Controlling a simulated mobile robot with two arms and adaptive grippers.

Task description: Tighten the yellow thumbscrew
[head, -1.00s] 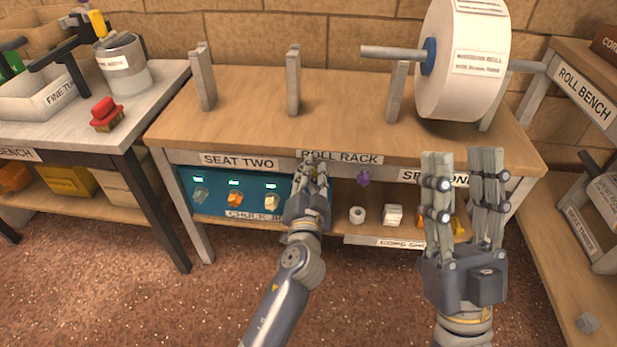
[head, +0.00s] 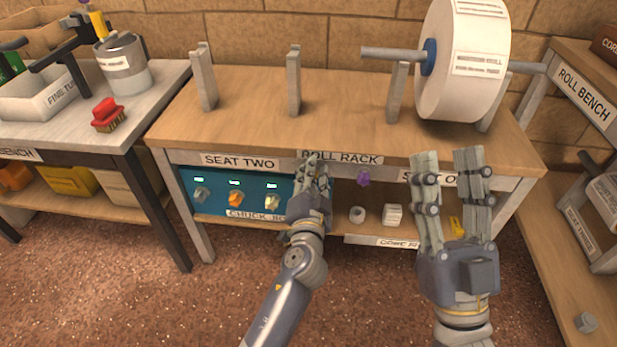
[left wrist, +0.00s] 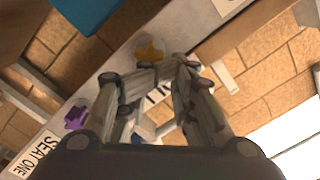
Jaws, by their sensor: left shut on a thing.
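The yellow thumbscrew (left wrist: 150,50) shows in the left wrist view as a star-shaped knob on a pale round base, at the tips of my left gripper (left wrist: 166,68). In the head view my left gripper (head: 316,165) is at the front rail of the roll rack, by the ROLL RACK label, with its fingers together. It hides the yellow thumbscrew there. A purple thumbscrew (head: 363,178) sits on the same rail further right; it also shows in the left wrist view (left wrist: 75,118). My right gripper (head: 455,155) is raised in front of the rack, open and empty.
The roll rack (head: 250,120) carries upright posts and a large white roll (head: 465,70) on a bar. A blue panel with several knobs (head: 218,210) is below, left of my left gripper. White cores (head: 393,214) lie on the lower shelf. A workbench (head: 165,85) stands left.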

